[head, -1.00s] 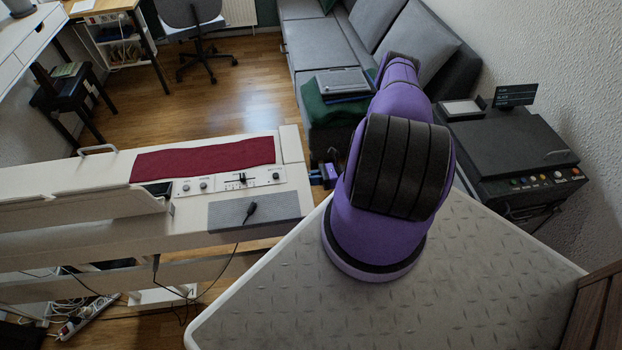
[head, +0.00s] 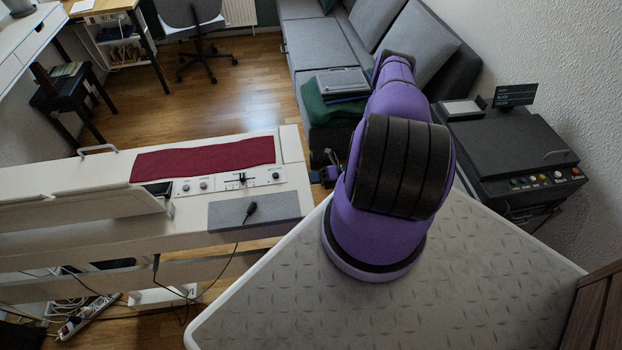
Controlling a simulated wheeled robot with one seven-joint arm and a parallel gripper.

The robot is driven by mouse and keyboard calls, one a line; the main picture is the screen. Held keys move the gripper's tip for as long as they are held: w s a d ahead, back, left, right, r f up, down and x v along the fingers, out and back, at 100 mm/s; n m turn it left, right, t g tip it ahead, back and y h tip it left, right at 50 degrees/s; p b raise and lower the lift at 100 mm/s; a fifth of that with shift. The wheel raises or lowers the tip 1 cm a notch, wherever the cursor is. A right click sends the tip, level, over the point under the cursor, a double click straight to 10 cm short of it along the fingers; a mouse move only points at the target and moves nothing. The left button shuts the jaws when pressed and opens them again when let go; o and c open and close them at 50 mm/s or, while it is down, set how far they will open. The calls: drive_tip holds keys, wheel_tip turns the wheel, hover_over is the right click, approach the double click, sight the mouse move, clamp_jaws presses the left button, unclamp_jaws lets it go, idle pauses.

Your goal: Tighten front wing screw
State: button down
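The white digital piano (head: 292,147) stands at the left, with a control panel (head: 230,181) of knobs and a slider near its right end. I cannot make out the front wing screw in this view. My purple arm reaches away from me, past the piano's right end. The end of my arm, with my gripper (head: 316,177), shows only as a small dark and purple shape close beside that end. The rest is hidden behind my own arm links. Its fingers are too small to tell whether they are open or touching anything.
A dark red cloth (head: 204,158) lies on the piano. A black cable plug (head: 251,209) rests on the grey panel (head: 284,207) at its front. A grey sofa (head: 320,60) and a black machine with buttons (head: 505,145) stand beyond my arm.

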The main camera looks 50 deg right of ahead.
drive_tip(key=shift+m, duration=2.3)
drive_tip(key=c, duration=1.2)
unclamp_jaws()
drive_tip(key=v, duration=1.1)
drive_tip(key=shift+w+r, duration=0.1)
